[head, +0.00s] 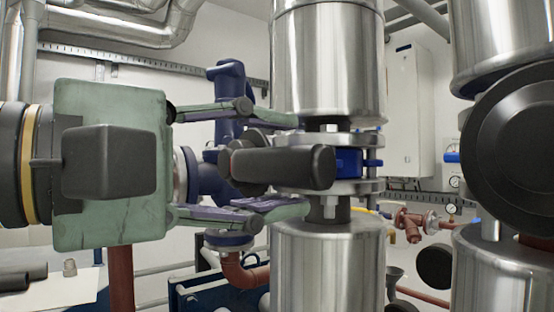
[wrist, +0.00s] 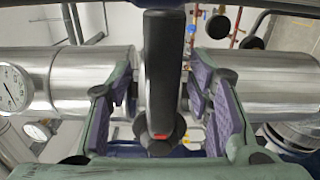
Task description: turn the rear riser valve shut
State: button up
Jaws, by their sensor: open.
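The riser valve has a blue body (head: 349,161) clamped between silver flanges on a vertical, metal-clad riser (head: 328,62). Its black lever (head: 300,168) lies across the riser in the head view, with its rounded end at the right. My green gripper (head: 291,162) reaches in from the left, open, with one finger above the lever and one below. In the wrist view the lever (wrist: 163,65) runs upright between my two purple-padded fingers (wrist: 163,88). Gaps show on both sides of it, so the pads look clear of it. The lever's pivot is partly hidden.
A second clad riser (head: 497,35) with a large black disc (head: 512,150) stands close at the right. Blue pipework (head: 230,95) is behind my gripper. A white wall box (head: 404,110) hangs behind. A round gauge (wrist: 14,88) sits at the wrist view's left edge.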

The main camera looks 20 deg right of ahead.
jog(key=v, duration=1)
jog(key=shift+s+a, duration=0.15)
jog(key=shift+a, duration=0.25)
jog(key=shift+r, duration=0.1)
